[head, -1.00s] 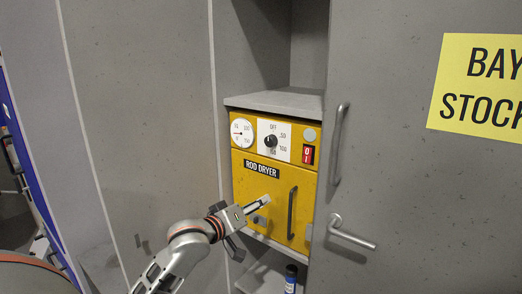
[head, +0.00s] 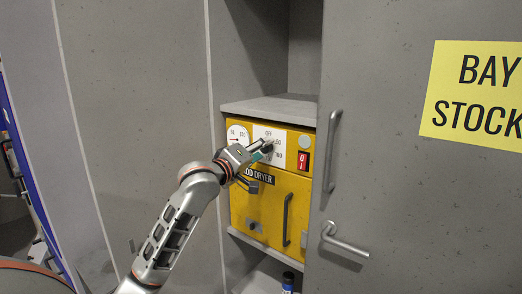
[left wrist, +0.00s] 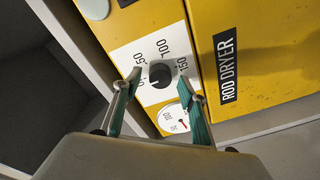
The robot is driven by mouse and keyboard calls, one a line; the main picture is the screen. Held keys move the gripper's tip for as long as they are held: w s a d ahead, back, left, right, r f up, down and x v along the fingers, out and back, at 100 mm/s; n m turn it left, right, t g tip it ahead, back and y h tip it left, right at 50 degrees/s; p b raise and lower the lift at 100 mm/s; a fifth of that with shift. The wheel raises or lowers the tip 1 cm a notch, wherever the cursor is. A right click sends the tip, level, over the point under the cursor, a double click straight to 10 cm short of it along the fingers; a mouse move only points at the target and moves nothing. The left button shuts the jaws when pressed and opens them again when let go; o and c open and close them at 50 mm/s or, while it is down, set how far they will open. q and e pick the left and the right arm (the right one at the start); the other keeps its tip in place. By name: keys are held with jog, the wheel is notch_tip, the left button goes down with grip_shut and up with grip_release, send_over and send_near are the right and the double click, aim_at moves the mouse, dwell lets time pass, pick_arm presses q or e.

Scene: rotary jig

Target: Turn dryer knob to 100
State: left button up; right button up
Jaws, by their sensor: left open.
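The dryer knob (left wrist: 160,75) is a round black knob on a white dial plate (left wrist: 150,55) marked 50, 100 and 150. In the head view the plate (head: 265,131) shows, with the knob mostly hidden by my left gripper (head: 266,149). In the left wrist view my left gripper (left wrist: 162,84) is open, with its teal-padded fingers on either side of the knob in the picture. Gaps show between the knob and both fingers; I cannot tell how far the tips reach around it. The knob's setting cannot be read surely. My right gripper is not in view.
The yellow rod dryer (head: 262,212) stands in a grey cabinet bay. A round gauge (left wrist: 174,119) is beside the dial. A red switch (head: 303,160) and a dark door handle (head: 287,219) are on its front. A grey cabinet door (head: 400,200) with handles stands at right.

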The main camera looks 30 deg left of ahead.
pick_arm(q)
jog(key=shift+w, duration=0.15)
jog(key=c, duration=1.1)
